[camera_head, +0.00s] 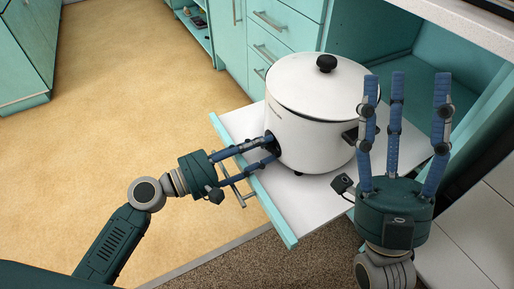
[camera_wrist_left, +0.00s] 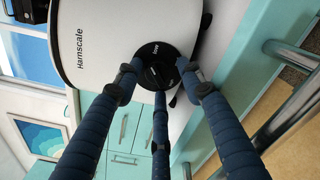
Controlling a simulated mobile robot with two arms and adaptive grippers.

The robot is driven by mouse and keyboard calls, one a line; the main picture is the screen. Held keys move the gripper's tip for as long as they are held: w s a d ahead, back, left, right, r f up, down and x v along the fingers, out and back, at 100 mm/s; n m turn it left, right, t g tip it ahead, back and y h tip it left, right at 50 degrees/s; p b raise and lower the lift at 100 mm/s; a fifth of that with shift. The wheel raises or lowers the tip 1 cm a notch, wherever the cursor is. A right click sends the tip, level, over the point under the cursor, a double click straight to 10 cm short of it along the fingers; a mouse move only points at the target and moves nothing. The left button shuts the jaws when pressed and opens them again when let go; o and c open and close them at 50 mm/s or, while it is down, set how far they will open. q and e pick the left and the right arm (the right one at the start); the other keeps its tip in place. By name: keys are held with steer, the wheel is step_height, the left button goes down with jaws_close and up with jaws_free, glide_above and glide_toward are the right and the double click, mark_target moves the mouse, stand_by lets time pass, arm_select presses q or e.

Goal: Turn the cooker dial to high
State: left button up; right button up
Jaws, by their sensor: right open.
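The white cooker (camera_head: 310,115) stands on a white pull-out shelf. Its black dial (camera_head: 271,143) is low on its left side in the head view. In the left wrist view the round dial (camera_wrist_left: 157,64) faces me; its small lettering is too small to read. My left gripper (camera_head: 268,146) reaches in from the left, its blue fingertips at the dial. In the left wrist view the left gripper's fingertips (camera_wrist_left: 159,74) are spaced around the dial; whether they press on it cannot be told. My right gripper (camera_head: 405,85) is open and empty, fingers up, in front of the cooker's right side.
The pull-out shelf (camera_head: 238,124) has a teal front edge with a metal handle (camera_head: 236,187) below my left fingers. Teal cabinets (camera_head: 275,28) stand behind. The cooker's lid has a black knob (camera_head: 326,63). The floor (camera_head: 120,85) at left is clear.

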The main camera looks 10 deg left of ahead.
arm_select(q)
steer(key=v, duration=1.2)
